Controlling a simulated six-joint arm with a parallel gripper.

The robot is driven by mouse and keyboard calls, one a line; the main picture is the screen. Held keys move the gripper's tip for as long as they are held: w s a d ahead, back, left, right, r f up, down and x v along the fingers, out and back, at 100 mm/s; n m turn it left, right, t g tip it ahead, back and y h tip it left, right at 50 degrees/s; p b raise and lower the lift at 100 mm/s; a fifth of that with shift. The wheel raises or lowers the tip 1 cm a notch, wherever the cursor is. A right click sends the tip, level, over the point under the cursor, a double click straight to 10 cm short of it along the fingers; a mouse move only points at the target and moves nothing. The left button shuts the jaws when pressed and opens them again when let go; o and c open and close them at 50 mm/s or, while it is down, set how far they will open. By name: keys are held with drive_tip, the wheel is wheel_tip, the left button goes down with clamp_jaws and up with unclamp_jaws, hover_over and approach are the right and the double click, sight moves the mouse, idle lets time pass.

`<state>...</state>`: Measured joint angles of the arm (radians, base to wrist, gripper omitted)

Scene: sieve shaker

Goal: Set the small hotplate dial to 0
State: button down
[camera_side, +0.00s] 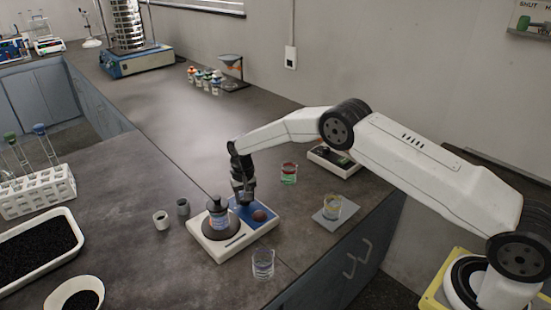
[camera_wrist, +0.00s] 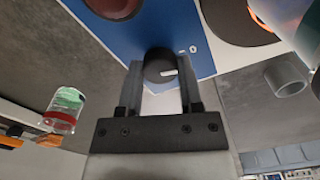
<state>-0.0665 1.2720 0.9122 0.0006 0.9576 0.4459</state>
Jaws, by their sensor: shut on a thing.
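The small hotplate (camera_side: 207,243) has a white body, a blue panel (camera_wrist: 190,20) and a dark round heating plate (camera_wrist: 235,15). Its dial (camera_wrist: 163,66) is a black knob with a white pointer line, which points toward the right in the wrist view. A small white mark, perhaps a 0, is on the blue panel just right of the dial. My gripper (camera_side: 243,198) reaches down over the blue panel and hides the dial in the side view. In the wrist view my gripper (camera_wrist: 160,72) has one finger on each side of the dial and is shut on it.
A reddish-brown round piece (camera_side: 263,215) is on the panel. A beaker (camera_side: 263,263) stands in front, another with red and green (camera_side: 288,173) behind. Two small cups (camera_side: 161,220) are left.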

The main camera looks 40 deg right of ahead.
drive_tip(key=shift+c, duration=1.2)
unclamp_jaws()
drive_tip(key=shift+r, duration=3.9)
drive_tip(key=shift+s+r, duration=0.1)
